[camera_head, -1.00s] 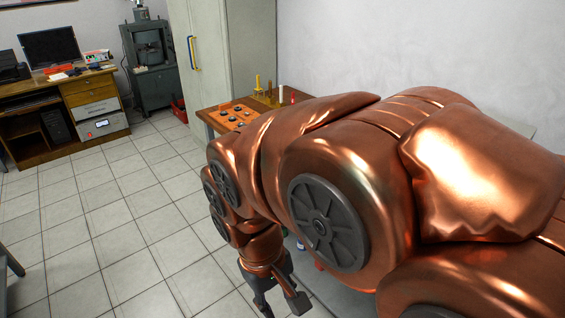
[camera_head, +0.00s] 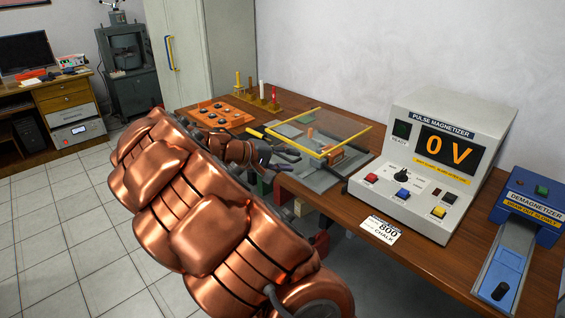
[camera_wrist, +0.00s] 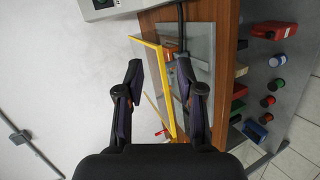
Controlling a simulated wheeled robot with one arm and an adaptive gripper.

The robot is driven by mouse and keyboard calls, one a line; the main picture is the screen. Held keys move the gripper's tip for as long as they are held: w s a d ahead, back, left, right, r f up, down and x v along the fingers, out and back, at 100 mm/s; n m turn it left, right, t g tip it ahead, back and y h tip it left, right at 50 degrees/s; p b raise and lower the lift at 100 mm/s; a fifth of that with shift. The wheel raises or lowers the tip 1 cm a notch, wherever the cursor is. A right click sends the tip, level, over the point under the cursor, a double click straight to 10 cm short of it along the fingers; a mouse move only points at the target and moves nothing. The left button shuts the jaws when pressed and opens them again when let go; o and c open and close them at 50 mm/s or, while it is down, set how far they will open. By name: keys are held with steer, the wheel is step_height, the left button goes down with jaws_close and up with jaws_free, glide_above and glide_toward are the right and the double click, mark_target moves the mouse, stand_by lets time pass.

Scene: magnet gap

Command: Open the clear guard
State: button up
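The clear guard is a see-through panel with a yellow frame (camera_head: 345,145). My gripper (camera_head: 290,161) is at the bench's front edge, just in front of the guard's near left side. In the wrist view, my gripper (camera_wrist: 160,74) has its two dark fingers spread wide, with nothing held. The guard's yellow edge (camera_wrist: 166,92) runs through the space between them in the picture. I cannot tell if a finger touches it.
The pulse magnetizer (camera_head: 447,118), reading 0 V, stands right of the guard, with a blue demagnetizer (camera_head: 534,201) further right. An orange tray (camera_head: 221,115) and a rack of upright pieces (camera_head: 258,99) are left and behind. Coloured items (camera_wrist: 278,83) sit on a lower grey surface.

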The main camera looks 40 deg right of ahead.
mark_target(282, 157)
steer(key=w+d+f+n+t+h+b, duration=0.25)
steer(key=w+f, duration=0.55)
steer(key=w, duration=0.5)
steer(key=shift+n+t, duration=0.25)
steer(key=shift+n, duration=0.1)
steer(key=shift+p+x, duration=0.75)
steer(key=shift+x, duration=3.6)
steer(key=shift+r, duration=0.1)
jaws_close()
